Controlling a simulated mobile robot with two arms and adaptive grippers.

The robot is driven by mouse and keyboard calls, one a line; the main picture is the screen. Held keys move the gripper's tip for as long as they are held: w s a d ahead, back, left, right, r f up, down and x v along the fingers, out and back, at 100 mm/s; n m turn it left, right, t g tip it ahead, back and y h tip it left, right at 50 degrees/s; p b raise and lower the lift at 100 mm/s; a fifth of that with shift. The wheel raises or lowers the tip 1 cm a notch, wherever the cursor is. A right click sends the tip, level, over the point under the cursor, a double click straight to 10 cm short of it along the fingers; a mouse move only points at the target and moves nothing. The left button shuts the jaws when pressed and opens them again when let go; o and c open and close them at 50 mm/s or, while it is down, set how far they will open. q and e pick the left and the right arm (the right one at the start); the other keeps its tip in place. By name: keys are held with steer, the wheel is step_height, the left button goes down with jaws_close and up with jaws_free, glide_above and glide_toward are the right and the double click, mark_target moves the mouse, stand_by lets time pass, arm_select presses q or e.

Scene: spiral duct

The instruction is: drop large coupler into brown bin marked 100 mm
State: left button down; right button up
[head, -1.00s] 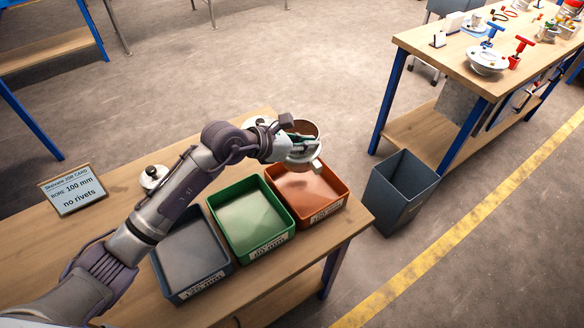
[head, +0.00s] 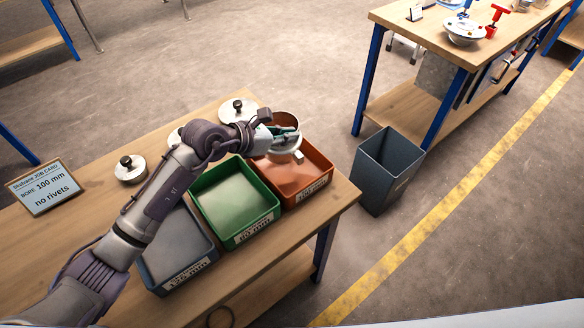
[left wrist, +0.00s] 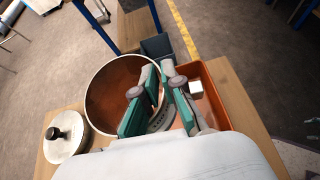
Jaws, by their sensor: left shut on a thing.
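The large coupler (head: 286,118), a wide round ring, pale outside with a brownish inside, is in the jaws of my left gripper (head: 284,142). In the left wrist view the coupler (left wrist: 92,85) is a big open ring at the left of my green-and-grey fingers (left wrist: 160,104), which are shut on its wall. The brown bin (head: 318,168) stands at the right end of the bin row, its front label small but seeming to read 100 mm. The coupler is at the bin's back-left part, above it as far as I can tell. My right gripper is not in view.
A green bin (head: 268,207) and a grey bin (head: 158,278) stand left of it. Lidded metal discs (head: 130,170) lie behind them, near a job card (head: 48,187) reading BORE 100 mm, no rivets. A dark floor bin (head: 385,170) stands beyond the table's right end.

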arm_select(q)
steer(key=c, duration=1.2)
jaws_free()
step_height(320, 180, up, 10)
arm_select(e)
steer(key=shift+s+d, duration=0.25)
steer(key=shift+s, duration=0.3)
